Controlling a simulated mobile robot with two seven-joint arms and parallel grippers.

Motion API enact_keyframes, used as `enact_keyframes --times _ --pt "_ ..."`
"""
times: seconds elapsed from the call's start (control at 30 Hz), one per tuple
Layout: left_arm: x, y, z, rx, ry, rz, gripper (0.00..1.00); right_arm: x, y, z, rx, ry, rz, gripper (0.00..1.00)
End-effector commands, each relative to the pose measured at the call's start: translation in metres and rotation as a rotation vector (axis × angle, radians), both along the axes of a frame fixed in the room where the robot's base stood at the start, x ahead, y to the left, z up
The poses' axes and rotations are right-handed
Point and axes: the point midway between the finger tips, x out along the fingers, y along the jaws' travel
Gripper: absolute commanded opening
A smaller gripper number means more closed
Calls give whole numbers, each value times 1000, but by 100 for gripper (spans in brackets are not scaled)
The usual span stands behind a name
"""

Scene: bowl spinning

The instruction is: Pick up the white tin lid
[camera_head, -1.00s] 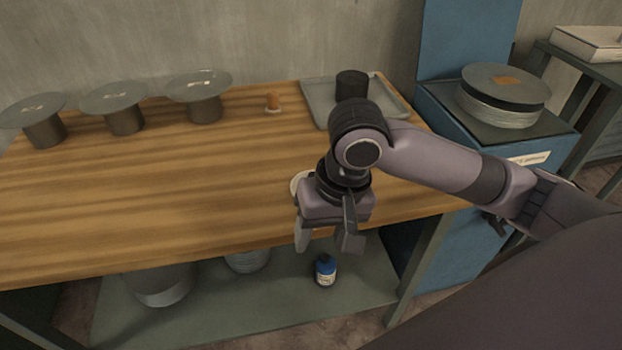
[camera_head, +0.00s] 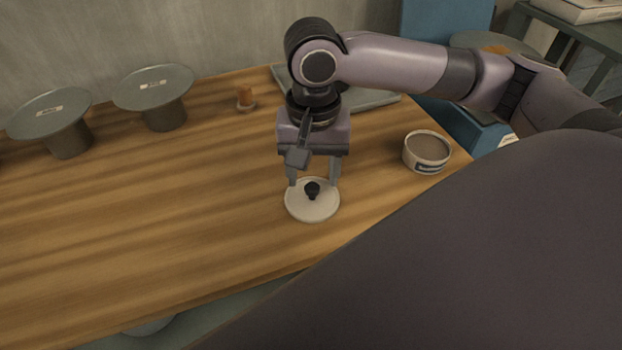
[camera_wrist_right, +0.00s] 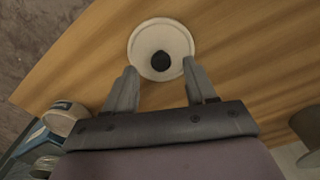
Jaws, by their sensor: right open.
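The white tin lid (camera_head: 312,209) is a round disc with a black knob (camera_head: 312,188) at its middle, lying on the wooden table near its front edge. My right gripper (camera_head: 314,184) points down over the lid, open, with its fingers apart on either side of the knob in the head view. I cannot tell the exact height of the fingertips above the lid. My left gripper is not in view.
A round open tin (camera_head: 427,152) with a label stands at the right of the table (camera_head: 150,240). Labelled disc-topped stands (camera_head: 165,88) are at the back left, beside a small orange-brown object (camera_head: 245,98). A grey tray (camera_head: 375,100) lies behind my arm. The left middle of the table is clear.

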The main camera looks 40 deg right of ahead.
Motion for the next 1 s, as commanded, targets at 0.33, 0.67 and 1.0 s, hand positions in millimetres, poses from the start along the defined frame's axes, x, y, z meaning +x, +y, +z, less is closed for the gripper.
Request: enact_keyframes --times 0.33,0.67,1.0 --pt "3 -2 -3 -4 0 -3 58 1 0 -29 0 -1 1 56" --pt "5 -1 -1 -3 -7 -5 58 0 0 -28 0 -1 1 0" --pt "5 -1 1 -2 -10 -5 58 1 1 -25 1 -2 1 0"
